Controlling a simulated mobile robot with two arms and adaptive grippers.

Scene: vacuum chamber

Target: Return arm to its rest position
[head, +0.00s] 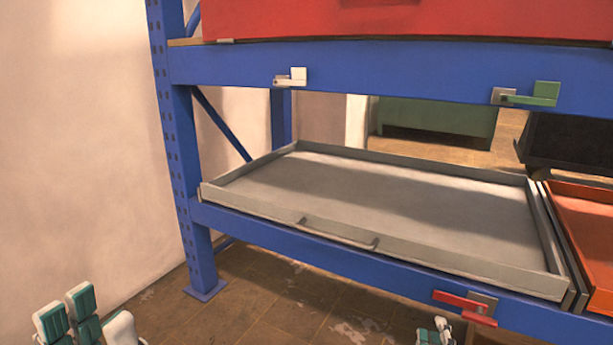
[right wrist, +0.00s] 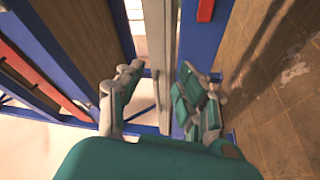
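My left gripper (head: 92,318) shows at the bottom left corner of the head view. Its teal and white fingers stand apart with nothing between them, in front of the pale wall and floor. My right gripper (head: 434,334) shows only as fingertips at the bottom edge of the head view, below the shelf's lower beam. In the right wrist view the right gripper (right wrist: 160,76) has its fingers spread wide, and it holds nothing. The rest of both arms is hidden.
A blue rack (head: 183,165) holds a grey tray (head: 345,238) with a handle. Beside it is an orange tray (head: 590,215) under a black bin (head: 570,142). A red box (head: 430,20) sits above. A red latch (head: 463,305) juts from the lower beam. Floor (head: 270,315) in front is clear.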

